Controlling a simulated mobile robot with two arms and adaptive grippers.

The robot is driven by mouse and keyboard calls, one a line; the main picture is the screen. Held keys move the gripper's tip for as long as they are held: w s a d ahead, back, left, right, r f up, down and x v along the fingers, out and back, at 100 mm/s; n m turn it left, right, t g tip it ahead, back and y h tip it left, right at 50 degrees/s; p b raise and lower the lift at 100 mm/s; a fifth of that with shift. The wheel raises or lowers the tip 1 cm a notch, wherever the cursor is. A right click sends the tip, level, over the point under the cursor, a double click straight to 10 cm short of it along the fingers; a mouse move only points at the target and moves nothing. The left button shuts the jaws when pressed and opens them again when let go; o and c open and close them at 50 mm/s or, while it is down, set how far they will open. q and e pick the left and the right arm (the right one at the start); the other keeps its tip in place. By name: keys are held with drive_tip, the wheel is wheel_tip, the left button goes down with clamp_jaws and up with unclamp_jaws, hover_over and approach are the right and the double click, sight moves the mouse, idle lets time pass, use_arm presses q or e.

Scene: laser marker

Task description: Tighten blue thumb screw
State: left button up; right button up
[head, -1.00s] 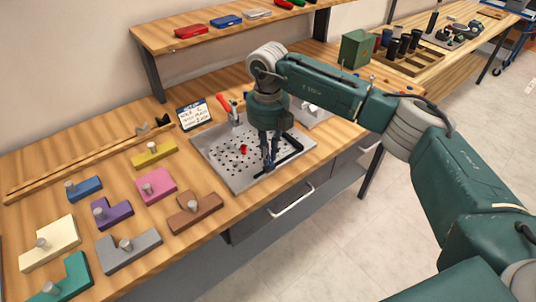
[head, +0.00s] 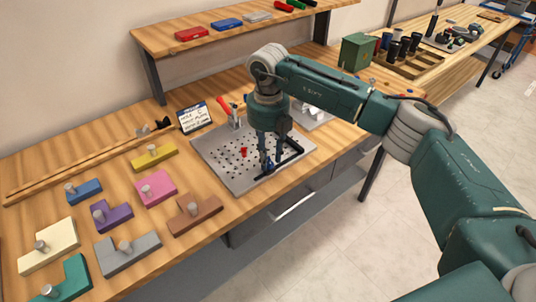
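The grey perforated fixture plate (head: 220,168) lies on the wooden bench with a black L-shaped fence (head: 291,158) on its right part. A small dark blue piece, which looks like the blue thumb screw (head: 266,172), is at the front of the fence, mostly hidden by my fingers. My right gripper (head: 270,163) points straight down over it, with its fingertips at or close to the screw. The two fingers show apart higher up, but I cannot tell whether the tips grip the screw. A red thumb screw (head: 243,152) stands on the plate to the left. My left gripper is not in view.
A red-handled toggle clamp (head: 228,108) stands at the plate's back edge, beside a written sign (head: 195,117). Several coloured blocks with knobs, such as the pink block (head: 156,188), cover the bench to the left. A shelf (head: 160,42) runs above the back.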

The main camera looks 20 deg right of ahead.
sight(268, 163)
wheel_tip(268, 163, up, 12)
idle(0.6)
drive_tip(key=shift+f, duration=0.1)
